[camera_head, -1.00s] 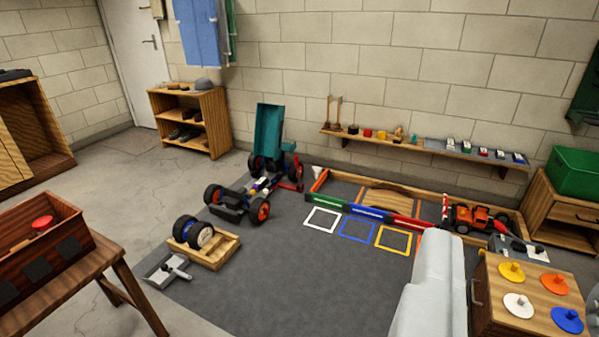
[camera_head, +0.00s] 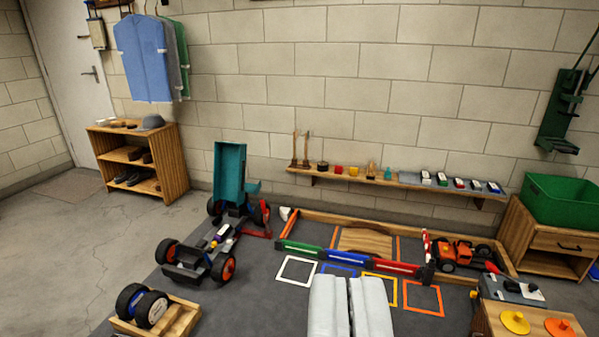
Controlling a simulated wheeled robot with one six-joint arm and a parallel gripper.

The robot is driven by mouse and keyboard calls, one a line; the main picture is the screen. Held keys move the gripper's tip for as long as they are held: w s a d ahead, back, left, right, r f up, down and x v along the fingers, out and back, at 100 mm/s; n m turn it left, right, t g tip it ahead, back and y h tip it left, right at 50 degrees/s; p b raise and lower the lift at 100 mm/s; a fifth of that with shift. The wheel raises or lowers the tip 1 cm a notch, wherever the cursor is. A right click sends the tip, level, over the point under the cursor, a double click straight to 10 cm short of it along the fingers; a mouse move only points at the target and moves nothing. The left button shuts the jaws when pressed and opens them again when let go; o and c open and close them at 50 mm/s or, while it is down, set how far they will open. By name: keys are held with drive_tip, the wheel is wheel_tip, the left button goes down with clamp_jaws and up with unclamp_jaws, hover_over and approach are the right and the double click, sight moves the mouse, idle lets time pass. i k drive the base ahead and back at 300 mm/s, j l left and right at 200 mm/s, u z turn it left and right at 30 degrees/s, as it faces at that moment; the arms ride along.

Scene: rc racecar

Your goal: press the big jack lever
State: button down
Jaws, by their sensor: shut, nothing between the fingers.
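I cannot make out for sure which part is the big jack lever. A low red piece (camera_head: 258,233) lies on the floor beside the racecar chassis (camera_head: 203,262). The chassis has its teal body (camera_head: 229,175) tipped up. A grey device with a red grip (camera_head: 512,289) sits by the wooden cabinet at the lower right. My gripper (camera_head: 348,290) shows pale grey at the bottom middle. It is shut and empty, with a thin dark line between its fingers. In the picture it lies right of the chassis and left of the grey device, touching neither.
A wheel pair (camera_head: 142,305) sits in a wooden tray at the lower left. A low barrier (camera_head: 345,260) and coloured floor squares (camera_head: 297,270) lie ahead. An orange truck (camera_head: 460,254) stands right of them. A wall shelf (camera_head: 350,180) and green crate (camera_head: 560,187) are behind.

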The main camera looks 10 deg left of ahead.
sight(262, 202)
drive_tip(key=i+u, duration=0.4)
drive_tip(key=i, duration=1.45)
drive_tip(key=i+j+z, duration=0.2)
drive_tip(key=i, duration=0.25)
drive_tip(key=i+z, duration=0.25)
drive_tip(key=i, duration=0.25)
drive_tip(key=i+j+z, duration=0.2)
drive_tip(key=i, duration=0.25)
drive_tip(key=i+j+z, duration=0.25)
drive_tip(key=i+j, duration=0.15)
